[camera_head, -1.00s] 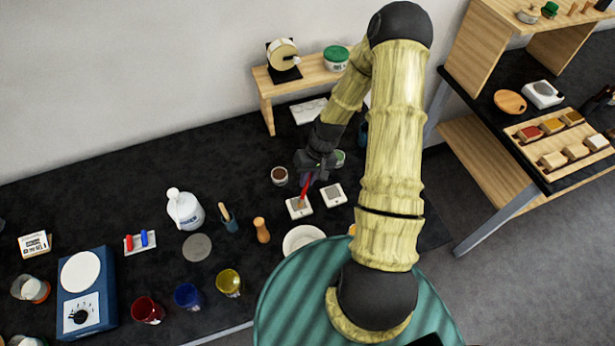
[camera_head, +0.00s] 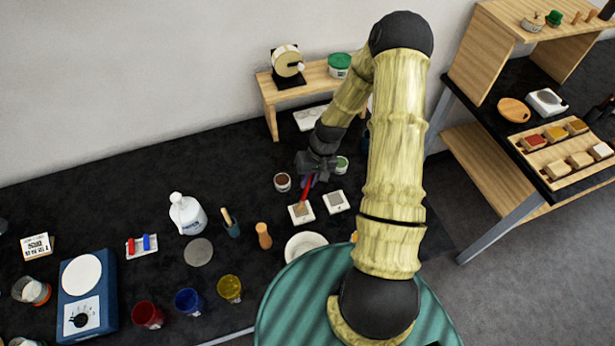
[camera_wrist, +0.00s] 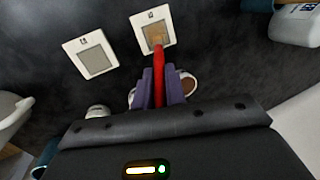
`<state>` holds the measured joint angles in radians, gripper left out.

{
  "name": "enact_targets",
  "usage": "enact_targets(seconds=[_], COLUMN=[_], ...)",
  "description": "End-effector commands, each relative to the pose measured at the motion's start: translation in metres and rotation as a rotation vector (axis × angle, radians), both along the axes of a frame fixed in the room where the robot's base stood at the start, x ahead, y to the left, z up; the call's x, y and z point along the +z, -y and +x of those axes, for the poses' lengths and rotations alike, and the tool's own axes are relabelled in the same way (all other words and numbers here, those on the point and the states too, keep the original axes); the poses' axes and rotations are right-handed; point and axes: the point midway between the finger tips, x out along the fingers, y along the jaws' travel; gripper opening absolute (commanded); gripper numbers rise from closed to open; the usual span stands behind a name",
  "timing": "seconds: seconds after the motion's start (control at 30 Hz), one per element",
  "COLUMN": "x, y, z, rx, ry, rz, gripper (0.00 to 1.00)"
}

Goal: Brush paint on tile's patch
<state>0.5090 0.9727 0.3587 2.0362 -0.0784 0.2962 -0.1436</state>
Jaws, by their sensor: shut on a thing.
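My gripper (camera_wrist: 159,88) is shut on a red-handled brush (camera_wrist: 158,66), which also shows in the head view (camera_head: 307,186). The brush points down at a white tile (camera_wrist: 138,21) with a square patch that looks brownish; the tile also shows in the head view (camera_head: 301,213). The brush tip is over or on this patch; I cannot tell whether it touches. A second white tile (camera_wrist: 76,46) with a grey patch lies beside it, also in the head view (camera_head: 336,202). A small cup with brown contents (camera_head: 282,182) stands close to my gripper and is partly hidden in the wrist view (camera_wrist: 188,83).
A green-topped small pot (camera_head: 342,163) stands behind the tiles. A white plate (camera_head: 304,245) and a wooden peg-like piece (camera_head: 264,236) are in front and to the left. A wooden riser (camera_head: 268,95) stands at the back wall.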

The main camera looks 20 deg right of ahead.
Motion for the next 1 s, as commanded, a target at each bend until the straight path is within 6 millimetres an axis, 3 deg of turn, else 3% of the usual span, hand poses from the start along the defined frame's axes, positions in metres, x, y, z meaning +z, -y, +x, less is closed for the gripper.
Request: enact_targets(seconds=[0.2,0.53,1.0], x=[0.001,0.001,-0.001], y=[0.000,0.000,0.000], z=[-0.016,-0.017,0.011], rx=[0.000,0.001,0.002], ry=[-0.005,-0.003,-0.003], rz=[0.000,0.000,0.000], gripper=[0.00,0.00,0.00])
